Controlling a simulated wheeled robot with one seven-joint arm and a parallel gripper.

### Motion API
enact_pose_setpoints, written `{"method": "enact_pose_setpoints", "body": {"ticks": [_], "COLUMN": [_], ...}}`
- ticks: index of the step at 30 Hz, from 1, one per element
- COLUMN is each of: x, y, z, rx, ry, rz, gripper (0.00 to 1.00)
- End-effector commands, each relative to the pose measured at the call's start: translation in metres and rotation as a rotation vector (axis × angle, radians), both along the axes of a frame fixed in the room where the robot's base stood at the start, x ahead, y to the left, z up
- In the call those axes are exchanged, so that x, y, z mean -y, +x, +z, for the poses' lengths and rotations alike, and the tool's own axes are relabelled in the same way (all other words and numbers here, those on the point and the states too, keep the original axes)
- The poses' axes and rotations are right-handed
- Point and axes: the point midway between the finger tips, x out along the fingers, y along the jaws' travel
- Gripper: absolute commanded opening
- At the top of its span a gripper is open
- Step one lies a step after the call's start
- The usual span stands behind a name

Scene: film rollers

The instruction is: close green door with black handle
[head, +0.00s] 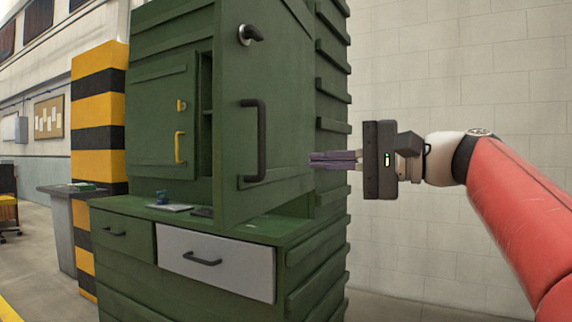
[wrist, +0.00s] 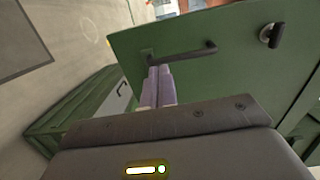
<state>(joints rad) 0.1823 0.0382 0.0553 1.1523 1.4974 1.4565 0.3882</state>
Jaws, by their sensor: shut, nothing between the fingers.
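The green door (head: 285,100) with the black handle (head: 254,140) stands open on the green cabinet, its left edge swung outward. In the wrist view the door's outer face (wrist: 225,75) and the black handle (wrist: 185,53) show beyond my fingers. My gripper (head: 312,160) is on the outer-face side, right of the handle in the head view. Its purple fingers are shut together and empty, pointing toward the door. They also show in the wrist view (wrist: 160,70), just short of the handle in the picture. Whether they touch the door I cannot tell.
A dark lever latch (head: 250,34) sits above the handle. The left door (head: 155,115) has a yellow handle (head: 180,147). Below are a green drawer (head: 122,236) and a grey drawer (head: 220,262). A white block wall (head: 450,70) stands behind.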

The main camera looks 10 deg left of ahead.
Motion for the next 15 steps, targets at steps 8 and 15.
{"method": "enact_pose_setpoints", "body": {"ticks": [8,15], "x": [-0.023,-0.074], "y": [0.005,0.017], "z": [0.007,0.008], "rx": [0.007,0.007], "ry": [0.024,0.023], "rz": [0.021,0.021], "gripper": [0.0,0.0]}}
